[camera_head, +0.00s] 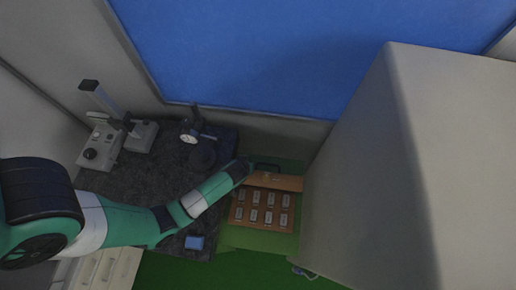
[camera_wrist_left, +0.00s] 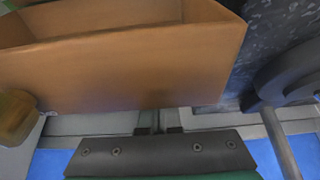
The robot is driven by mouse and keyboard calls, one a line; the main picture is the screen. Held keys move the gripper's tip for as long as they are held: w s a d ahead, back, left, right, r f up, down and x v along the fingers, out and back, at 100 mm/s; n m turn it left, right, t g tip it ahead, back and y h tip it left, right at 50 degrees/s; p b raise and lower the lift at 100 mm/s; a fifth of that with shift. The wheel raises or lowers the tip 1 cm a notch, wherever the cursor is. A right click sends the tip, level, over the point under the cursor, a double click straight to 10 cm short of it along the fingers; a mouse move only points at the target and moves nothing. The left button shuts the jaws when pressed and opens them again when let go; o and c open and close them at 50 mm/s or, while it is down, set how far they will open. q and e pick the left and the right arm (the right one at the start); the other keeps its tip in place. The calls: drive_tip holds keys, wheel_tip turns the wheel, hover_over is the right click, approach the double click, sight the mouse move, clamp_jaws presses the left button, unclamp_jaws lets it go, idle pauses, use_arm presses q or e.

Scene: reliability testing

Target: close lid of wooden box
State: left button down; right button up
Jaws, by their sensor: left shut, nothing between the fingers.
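The wooden box (camera_head: 247,217) sits with its lid up at the end of my left arm in the head view. Several small pale items show in its compartments. The raised lid (camera_head: 275,181) is at the box's far side. In the left wrist view, a large orange-brown wooden panel with a rim, apparently the lid (camera_wrist_left: 125,72), fills the upper part. My left gripper (camera_wrist_left: 158,126) is shut and empty, right by the panel's lower edge; I cannot tell if it touches. In the head view the left gripper (camera_head: 264,167) is small and dark behind the lid. My right gripper is not in view.
A large grey block (camera_head: 400,170) stands close to the right of the box. A microscope-like device (camera_head: 110,125) and a dark instrument (camera_head: 198,140) stand at left. A small blue item (camera_head: 194,242) lies on the dark worktop. A brassy rounded part (camera_wrist_left: 15,117) is at left in the wrist view.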

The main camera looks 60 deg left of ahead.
use_arm(q)
drive_tip(key=s+d, duration=0.1)
drive_tip(key=d, duration=0.1)
drive_tip(key=s+d, duration=0.2)
drive_tip(key=shift+s+d+f, duration=0.1)
drive_tip(key=shift+d, duration=0.2)
idle(0.4)
wheel_tip(320, 180, up, 9)
idle(0.5)
idle(0.4)
